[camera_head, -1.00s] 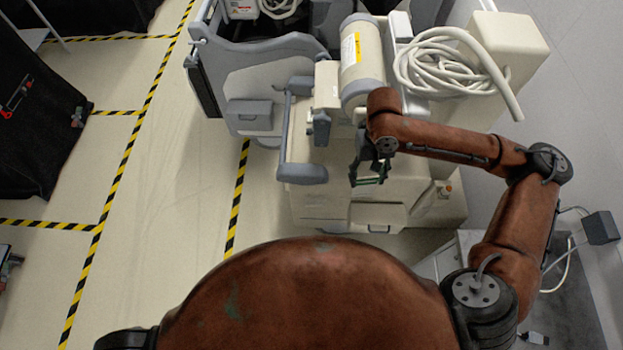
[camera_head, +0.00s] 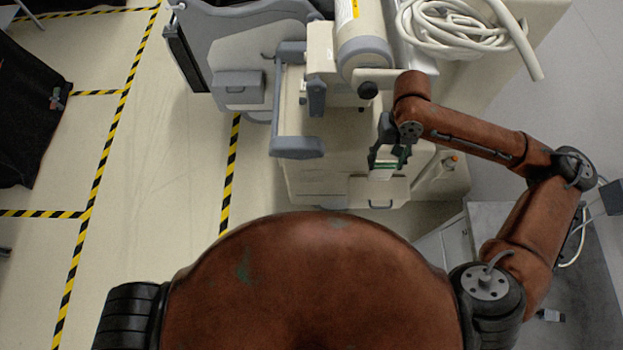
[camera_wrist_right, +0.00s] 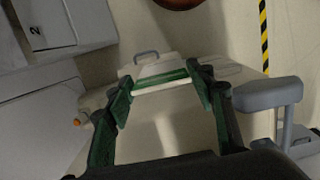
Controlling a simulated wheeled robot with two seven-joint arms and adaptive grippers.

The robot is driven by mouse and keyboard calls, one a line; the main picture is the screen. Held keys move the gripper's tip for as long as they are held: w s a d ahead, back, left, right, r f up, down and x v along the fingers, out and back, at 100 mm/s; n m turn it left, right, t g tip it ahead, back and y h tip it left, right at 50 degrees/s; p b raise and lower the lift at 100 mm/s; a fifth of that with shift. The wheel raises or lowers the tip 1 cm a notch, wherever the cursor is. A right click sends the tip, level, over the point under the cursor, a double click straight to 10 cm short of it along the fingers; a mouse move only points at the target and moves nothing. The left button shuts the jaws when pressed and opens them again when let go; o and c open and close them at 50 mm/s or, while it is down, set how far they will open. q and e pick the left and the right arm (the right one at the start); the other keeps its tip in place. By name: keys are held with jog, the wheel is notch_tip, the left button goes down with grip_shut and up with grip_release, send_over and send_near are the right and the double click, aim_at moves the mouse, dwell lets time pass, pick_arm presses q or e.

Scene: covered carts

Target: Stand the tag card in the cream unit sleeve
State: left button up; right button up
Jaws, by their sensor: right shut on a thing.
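The cream unit (camera_head: 320,185) stands ahead, with a cream front panel and a small grey handle (camera_head: 380,203) low on it. The handle also shows in the right wrist view (camera_wrist_right: 146,56). My right gripper (camera_head: 385,160) is over the near end of this unit. In the right wrist view its green-padded fingers (camera_wrist_right: 160,78) are shut on the tag card (camera_wrist_right: 166,87), a pale strip with a green band spanning the fingertips. I cannot make out the sleeve clearly, nor whether the card touches the panel. My left gripper is not in view.
A grey handle bar (camera_head: 298,147) sticks out at the unit's left. A white coiled hose (camera_head: 455,28) and a cream cylinder (camera_head: 362,45) lie above. A grey cabinet (camera_head: 450,240) stands at the right.

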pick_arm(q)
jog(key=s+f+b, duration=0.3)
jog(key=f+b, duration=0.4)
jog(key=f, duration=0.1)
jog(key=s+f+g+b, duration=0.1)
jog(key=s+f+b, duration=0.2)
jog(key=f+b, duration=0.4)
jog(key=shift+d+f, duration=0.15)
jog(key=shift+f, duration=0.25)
pick_arm(e)
notch_tip(320, 180, down, 19)
jog(key=g, duration=0.1)
jog(key=shift+w, duration=0.25)
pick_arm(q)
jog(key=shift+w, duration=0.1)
pick_arm(e)
jog(key=shift+f, duration=0.1)
